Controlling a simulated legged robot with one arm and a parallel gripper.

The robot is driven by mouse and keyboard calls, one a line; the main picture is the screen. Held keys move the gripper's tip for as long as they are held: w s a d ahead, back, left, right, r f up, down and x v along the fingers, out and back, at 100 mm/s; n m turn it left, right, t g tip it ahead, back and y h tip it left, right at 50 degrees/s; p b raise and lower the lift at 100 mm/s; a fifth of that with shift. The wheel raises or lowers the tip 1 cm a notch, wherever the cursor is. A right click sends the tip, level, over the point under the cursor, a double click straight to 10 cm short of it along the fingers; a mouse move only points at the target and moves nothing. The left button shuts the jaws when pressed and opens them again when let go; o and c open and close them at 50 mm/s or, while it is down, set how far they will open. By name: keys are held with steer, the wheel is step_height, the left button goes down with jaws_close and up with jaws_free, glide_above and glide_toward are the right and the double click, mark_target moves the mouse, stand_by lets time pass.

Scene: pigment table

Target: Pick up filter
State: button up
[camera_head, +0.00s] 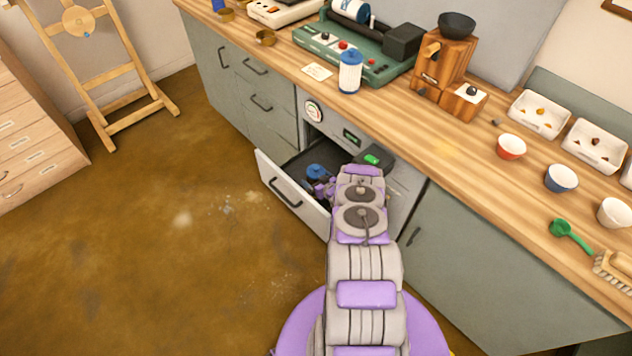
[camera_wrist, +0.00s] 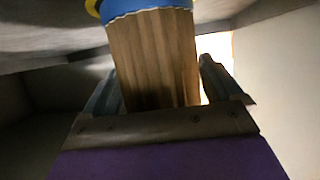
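A filter with a blue cap (camera_head: 317,172) is in the open drawer in the head view. In the wrist view the filter's brown pleated body (camera_wrist: 155,60) fills the middle, with its blue end at the top edge. My gripper (camera_head: 322,188) reaches into the drawer at the filter. In the wrist view the fingers of my gripper (camera_wrist: 160,85) stand apart, one on each side of the pleated body. The left finger is close against it, and a thin bright gap shows by the right one. Whether they press on it is unclear.
The open drawer (camera_head: 290,196) juts from the cabinet, its walls close around my gripper. A green machine (camera_head: 350,52), a wooden grinder (camera_head: 442,65) and bowls stand there too.

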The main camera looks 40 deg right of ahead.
steer(key=c, duration=0.9)
steer(key=shift+s, duration=0.1)
steer(key=shift+c, duration=0.2)
